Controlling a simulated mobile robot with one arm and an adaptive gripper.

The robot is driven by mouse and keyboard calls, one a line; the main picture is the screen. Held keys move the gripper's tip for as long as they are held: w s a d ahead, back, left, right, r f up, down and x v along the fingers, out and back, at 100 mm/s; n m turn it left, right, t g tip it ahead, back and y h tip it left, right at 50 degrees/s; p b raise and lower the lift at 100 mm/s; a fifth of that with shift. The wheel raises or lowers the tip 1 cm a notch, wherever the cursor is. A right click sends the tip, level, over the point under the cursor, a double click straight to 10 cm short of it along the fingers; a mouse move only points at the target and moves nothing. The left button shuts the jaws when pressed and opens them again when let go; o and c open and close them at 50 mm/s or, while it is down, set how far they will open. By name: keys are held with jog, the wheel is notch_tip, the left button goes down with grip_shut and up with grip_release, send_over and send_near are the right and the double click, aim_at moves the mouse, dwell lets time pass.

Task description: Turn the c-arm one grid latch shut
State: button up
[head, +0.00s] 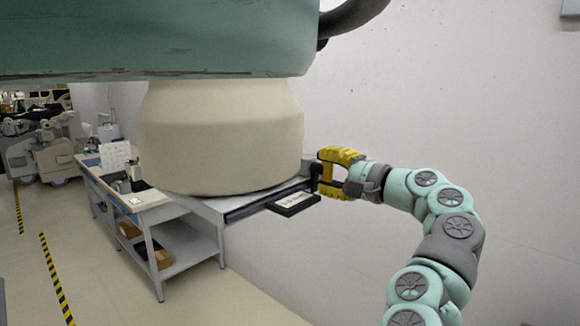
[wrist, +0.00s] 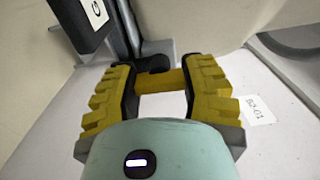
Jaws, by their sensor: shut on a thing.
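The c-arm shows in the head view as a wide cream drum (head: 220,135) under a green housing (head: 160,40). A dark flat plate with a pale label (head: 293,204), which looks like the grid, sticks out at the drum's lower right. My gripper (head: 327,173) is at the drum's right side. In the wrist view my yellow-padded gripper (wrist: 158,82) is shut on a short yellow bar (wrist: 172,82), which looks like the latch. A dark rounded piece (wrist: 152,63) lies just beyond it. The latch's exact angle is hard to tell.
A grey-legged table (head: 150,215) with papers and a lower shelf stands below and left of the drum. A pale wall is close behind my arm. A label (wrist: 260,109) shows on the pale surface in the wrist view. Floor at the left is open, with hazard-striped lines.

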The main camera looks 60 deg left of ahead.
jog(key=o, duration=1.2)
jog(key=shift+v, duration=3.75)
jog(key=shift+w, duration=0.1)
